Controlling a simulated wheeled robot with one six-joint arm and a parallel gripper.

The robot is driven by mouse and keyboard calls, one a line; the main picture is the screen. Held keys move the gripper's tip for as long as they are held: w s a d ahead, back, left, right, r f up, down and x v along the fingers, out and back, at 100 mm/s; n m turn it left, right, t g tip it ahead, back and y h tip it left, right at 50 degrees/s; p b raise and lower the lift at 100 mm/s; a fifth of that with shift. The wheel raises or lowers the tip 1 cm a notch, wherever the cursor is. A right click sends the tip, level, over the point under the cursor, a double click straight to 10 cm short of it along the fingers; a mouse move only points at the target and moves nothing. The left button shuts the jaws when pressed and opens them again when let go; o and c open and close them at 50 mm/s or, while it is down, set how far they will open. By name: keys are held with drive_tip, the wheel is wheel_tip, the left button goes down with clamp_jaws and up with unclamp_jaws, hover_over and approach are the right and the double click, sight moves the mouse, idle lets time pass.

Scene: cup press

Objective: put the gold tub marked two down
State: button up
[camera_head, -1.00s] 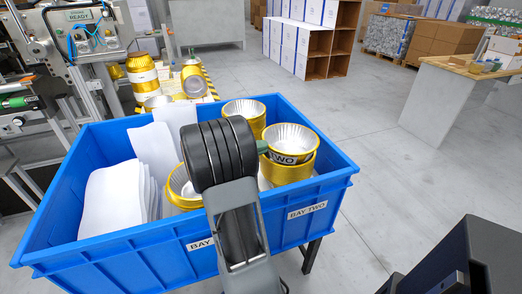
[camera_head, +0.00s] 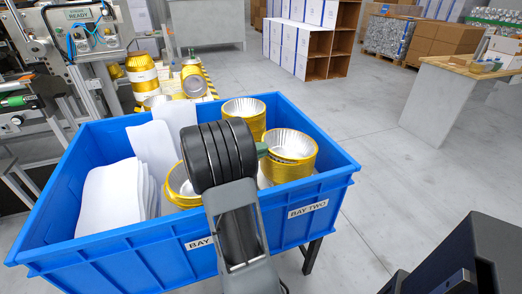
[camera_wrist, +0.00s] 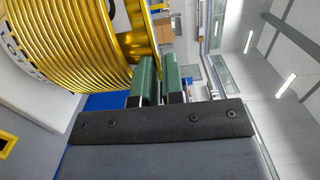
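The gold tub marked two (camera_head: 290,146) sits low in a gold tub stack at the right inside of the blue crate. Its label does not show in the head view now. In the wrist view, ridged gold tub wall (camera_wrist: 75,45) fills the upper left, with parts of a white label; I cannot tell which tub in the stack this is. My gripper (camera_head: 263,150) is at the stack's left side, partly hidden by my dark wrist.
The blue crate (camera_head: 130,252), labelled BAY TWO, surrounds the stack. White sheets (camera_head: 108,200) stand inside at left. Another gold tub (camera_head: 245,112) is behind, and one (camera_head: 180,188) is left of my wrist. More gold tubs (camera_head: 142,75) stand beyond the crate.

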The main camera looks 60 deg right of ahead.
drive_tip(key=o, duration=0.3)
drive_tip(key=shift+o, duration=0.2)
drive_tip(key=v, duration=0.4)
drive_tip(key=p+v, duration=0.1)
drive_tip(key=v, duration=0.3)
drive_tip(key=r+v, duration=0.1)
drive_tip(key=v, duration=0.3)
drive_tip(key=shift+a+r, duration=0.1)
idle(0.7)
